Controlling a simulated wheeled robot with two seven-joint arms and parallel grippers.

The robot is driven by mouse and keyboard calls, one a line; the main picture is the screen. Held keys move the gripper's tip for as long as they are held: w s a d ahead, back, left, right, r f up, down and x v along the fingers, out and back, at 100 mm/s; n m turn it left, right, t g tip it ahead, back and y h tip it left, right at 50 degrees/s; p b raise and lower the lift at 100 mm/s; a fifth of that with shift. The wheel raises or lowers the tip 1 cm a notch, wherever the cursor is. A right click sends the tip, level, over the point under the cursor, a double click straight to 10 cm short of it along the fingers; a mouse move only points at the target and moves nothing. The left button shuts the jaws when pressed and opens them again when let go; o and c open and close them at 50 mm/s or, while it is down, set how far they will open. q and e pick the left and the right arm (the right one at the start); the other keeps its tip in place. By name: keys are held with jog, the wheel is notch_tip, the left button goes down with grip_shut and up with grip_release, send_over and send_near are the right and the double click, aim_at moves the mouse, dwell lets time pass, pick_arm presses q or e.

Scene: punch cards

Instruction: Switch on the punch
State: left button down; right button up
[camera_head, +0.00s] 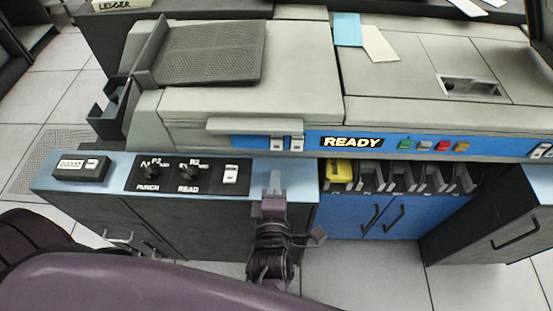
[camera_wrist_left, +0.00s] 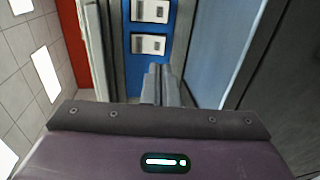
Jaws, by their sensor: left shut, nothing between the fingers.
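The grey punch machine (camera_head: 250,105) has a blue front strip with a lit READY sign (camera_head: 351,142). Left of the sign are two white rocker switches, one (camera_head: 276,144) beside the other (camera_head: 297,143). They also show in the left wrist view, one (camera_wrist_left: 150,10) above the other (camera_wrist_left: 148,45). My left gripper (camera_head: 275,182) is shut and empty, over the right end of the blue-topped ledge, below these switches in the picture. In the left wrist view its fingertips (camera_wrist_left: 161,72) point toward the switches. Contact cannot be told. My right gripper is not in view.
A black panel (camera_head: 210,178) with PUNCH and READ knobs and another white switch (camera_head: 231,174) lies left of my gripper. A small dark box (camera_head: 80,168) sits farther left. Coloured buttons (camera_head: 421,145) and card slots (camera_head: 400,178), one with yellow cards (camera_head: 338,171), are to the right.

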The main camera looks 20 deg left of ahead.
aim_at(277, 149)
pick_arm(q)
jog(key=b+x, duration=0.1)
jog(key=x, duration=0.5)
jog(key=shift+w+f, duration=0.1)
jog(key=shift+w, duration=0.05)
jog(key=shift+w+a+b, duration=0.1)
jog(key=shift+w+b, duration=0.2)
jog(key=shift+b, duration=0.05)
jog(key=shift+w+a, duration=0.1)
jog(key=shift+w, duration=0.15)
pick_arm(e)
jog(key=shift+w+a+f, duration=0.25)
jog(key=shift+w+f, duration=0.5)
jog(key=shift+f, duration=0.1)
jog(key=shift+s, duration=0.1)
